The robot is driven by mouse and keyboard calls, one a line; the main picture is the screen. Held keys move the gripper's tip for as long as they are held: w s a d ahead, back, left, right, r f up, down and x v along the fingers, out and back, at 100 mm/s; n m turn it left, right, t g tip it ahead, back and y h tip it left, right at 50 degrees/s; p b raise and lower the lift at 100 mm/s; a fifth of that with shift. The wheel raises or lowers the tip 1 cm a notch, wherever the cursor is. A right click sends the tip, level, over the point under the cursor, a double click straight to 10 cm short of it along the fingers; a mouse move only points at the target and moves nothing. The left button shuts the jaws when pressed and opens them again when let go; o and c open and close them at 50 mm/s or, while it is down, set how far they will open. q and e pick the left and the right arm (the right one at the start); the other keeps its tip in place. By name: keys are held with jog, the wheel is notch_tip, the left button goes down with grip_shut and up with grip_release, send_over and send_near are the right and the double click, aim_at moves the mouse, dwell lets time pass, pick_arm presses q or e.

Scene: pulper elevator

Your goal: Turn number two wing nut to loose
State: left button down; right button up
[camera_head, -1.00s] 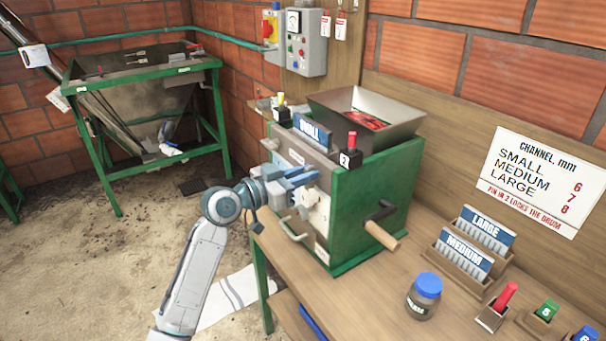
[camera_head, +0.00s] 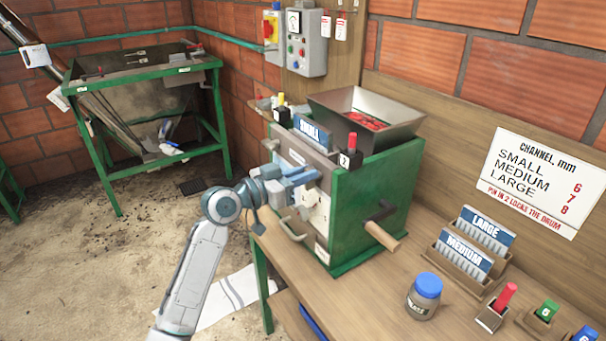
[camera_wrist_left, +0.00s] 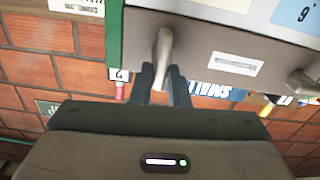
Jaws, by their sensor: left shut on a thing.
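The green pulper (camera_head: 375,200) stands on the wooden bench with its steel hopper (camera_head: 375,115) on top. My left gripper (camera_head: 308,178) is at its front face, below the small block marked 2 (camera_head: 347,162). In the left wrist view, which looks upside down, the gripper (camera_wrist_left: 165,80) is shut on a grey wing nut (camera_wrist_left: 163,58), beside the label 2 (camera_wrist_left: 120,74). A second wing nut (camera_wrist_left: 303,83) shows at the right of that view, clear of the fingers. In the head view the gripper hides the held nut. My right gripper is not in view.
A crank with a wooden handle (camera_head: 382,237) sticks out at the pulper's right side. A jar with a blue lid (camera_head: 425,293), the LARGE (camera_head: 485,230) and MEDIUM (camera_head: 464,259) plates and a red pin (camera_head: 504,297) stand on the bench. A U-shaped handle (camera_head: 291,228) lies below my gripper.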

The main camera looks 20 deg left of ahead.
pick_arm(q)
jog(key=shift+f+n, duration=0.15)
jog(key=shift+n, duration=0.25)
jog(key=n+p, duration=0.2)
jog(key=n, duration=0.2)
jog(key=f+n+p, duration=0.1)
jog(key=n+p, duration=0.1)
jog(key=n, duration=0.3)
jog(key=a+n+p, duration=0.1)
jog(key=n+p, duration=0.1)
jog(key=n, duration=0.2)
jog(key=shift+w+f+n+p, duration=0.2)
jog(key=shift+w+n+p, duration=0.1)
jog(key=shift+w, duration=0.1)
jog(key=shift+f+n+p, duration=0.25)
jog(key=shift+n+p, duration=0.35)
jog(key=shift+n, duration=0.5)
jog(key=c, duration=1.4)
grip_release()
jog(key=shift+r, duration=0.2)
